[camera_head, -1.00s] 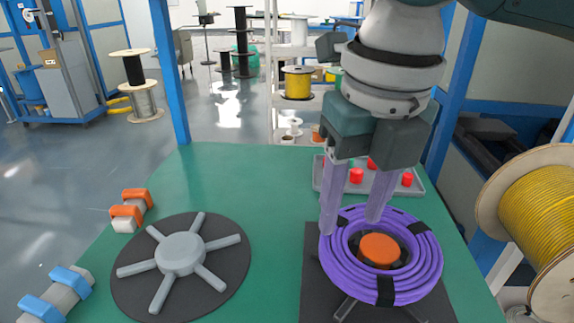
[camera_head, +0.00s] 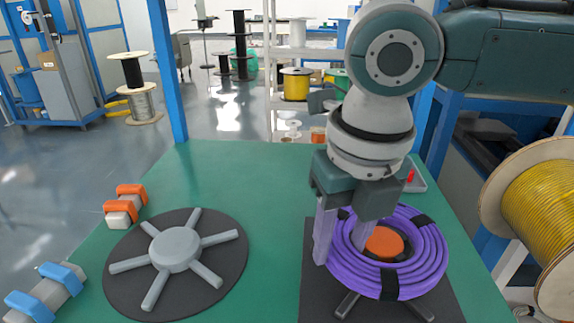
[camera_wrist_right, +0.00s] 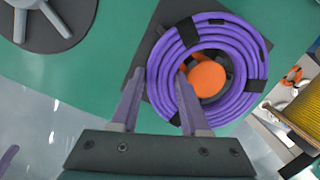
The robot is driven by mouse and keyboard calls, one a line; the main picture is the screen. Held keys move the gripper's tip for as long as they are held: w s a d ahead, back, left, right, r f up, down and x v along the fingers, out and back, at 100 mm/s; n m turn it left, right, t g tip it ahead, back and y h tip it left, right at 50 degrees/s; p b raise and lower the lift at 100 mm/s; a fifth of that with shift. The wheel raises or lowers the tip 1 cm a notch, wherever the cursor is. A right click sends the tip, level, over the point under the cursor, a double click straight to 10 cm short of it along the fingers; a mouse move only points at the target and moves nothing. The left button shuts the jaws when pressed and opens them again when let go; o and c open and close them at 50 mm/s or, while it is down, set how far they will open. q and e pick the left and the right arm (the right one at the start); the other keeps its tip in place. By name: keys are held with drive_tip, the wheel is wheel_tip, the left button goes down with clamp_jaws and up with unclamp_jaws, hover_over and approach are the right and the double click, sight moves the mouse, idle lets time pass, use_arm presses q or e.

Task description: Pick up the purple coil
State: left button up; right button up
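The purple coil (camera_head: 428,255) lies flat around an orange hub (camera_head: 384,241) on a dark mat at the right of the green table. Black bands wrap it in several places. My right gripper (camera_head: 339,254) is open at the coil's left side, one finger outside the ring and the other towards its central opening. In the right wrist view the coil (camera_wrist_right: 247,55) also shows, with its near strands between the open fingers (camera_wrist_right: 158,76). The fingers' exact depth is hard to tell.
A grey spoked holder (camera_head: 175,250) stands on a round dark mat at the left of the table (camera_head: 265,200). Orange-and-white (camera_head: 125,205) and blue-and-grey (camera_head: 45,292) parts line the left edge. A yellow cable spool (camera_head: 535,220) stands at the right.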

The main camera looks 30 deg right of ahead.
clamp_jaws()
